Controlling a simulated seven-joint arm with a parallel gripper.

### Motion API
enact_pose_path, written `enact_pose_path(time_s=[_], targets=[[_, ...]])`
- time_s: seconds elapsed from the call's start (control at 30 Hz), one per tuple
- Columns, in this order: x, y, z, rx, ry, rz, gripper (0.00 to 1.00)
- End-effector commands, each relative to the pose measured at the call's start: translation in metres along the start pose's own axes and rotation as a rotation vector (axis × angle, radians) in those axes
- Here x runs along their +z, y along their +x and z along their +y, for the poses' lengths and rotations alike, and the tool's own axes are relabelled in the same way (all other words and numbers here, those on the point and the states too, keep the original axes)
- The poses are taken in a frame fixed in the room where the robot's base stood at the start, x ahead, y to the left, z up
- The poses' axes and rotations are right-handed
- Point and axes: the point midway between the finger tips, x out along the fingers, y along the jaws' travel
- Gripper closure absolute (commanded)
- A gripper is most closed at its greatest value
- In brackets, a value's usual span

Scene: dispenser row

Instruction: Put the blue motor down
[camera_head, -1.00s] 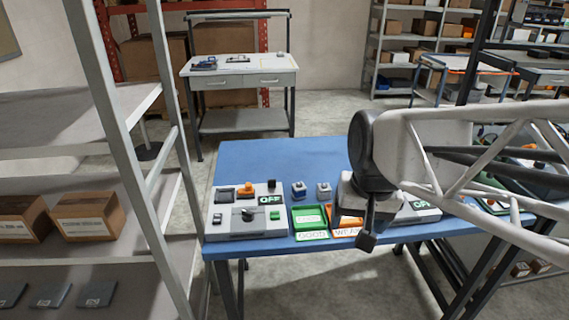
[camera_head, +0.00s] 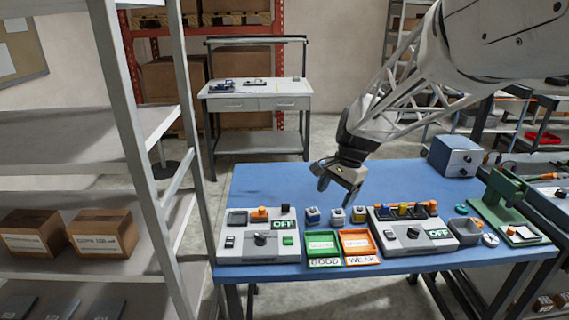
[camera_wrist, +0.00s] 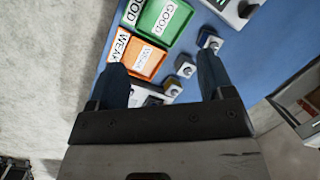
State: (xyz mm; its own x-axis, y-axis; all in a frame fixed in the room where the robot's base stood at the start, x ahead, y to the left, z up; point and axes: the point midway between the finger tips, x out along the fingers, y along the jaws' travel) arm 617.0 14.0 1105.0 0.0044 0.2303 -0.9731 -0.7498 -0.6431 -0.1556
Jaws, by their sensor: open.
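A small motor with a blue body (camera_head: 313,216) stands on the blue table, leftmost in a row of three behind the trays. It also shows in the wrist view (camera_wrist: 210,42). A pale grey motor (camera_head: 337,217) is in the middle, and a motor with a yellowish top (camera_head: 358,215) is on the right. My gripper (camera_head: 337,192) is open and empty, pointing down above and behind this row. In the wrist view, the motors lie between or just beyond my open fingers (camera_wrist: 163,68). All three motors are apart from the fingers.
A green GOOD tray (camera_head: 322,249) and an orange WEAK tray (camera_head: 360,247) stand in front of the motors. Grey control boxes flank them on the left (camera_head: 258,240) and right (camera_head: 412,236). A blue-grey box (camera_head: 455,156) stands at the back right. The back left of the table is clear.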

Motion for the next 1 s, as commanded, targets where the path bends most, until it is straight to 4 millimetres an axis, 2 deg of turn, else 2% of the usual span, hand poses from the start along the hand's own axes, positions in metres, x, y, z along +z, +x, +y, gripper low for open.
enact_pose_path(time_s=[0.3, 0.6, 0.8, 1.0], targets=[[-0.057, 0.044, -0.051, 0.003, 0.218, -0.082, 0.26], [-0.105, 0.091, -0.088, 0.012, 0.410, -0.150, 0.26], [-0.121, 0.108, -0.100, 0.015, 0.479, -0.174, 0.26], [-0.124, 0.112, -0.103, 0.017, 0.495, -0.179, 0.26]])
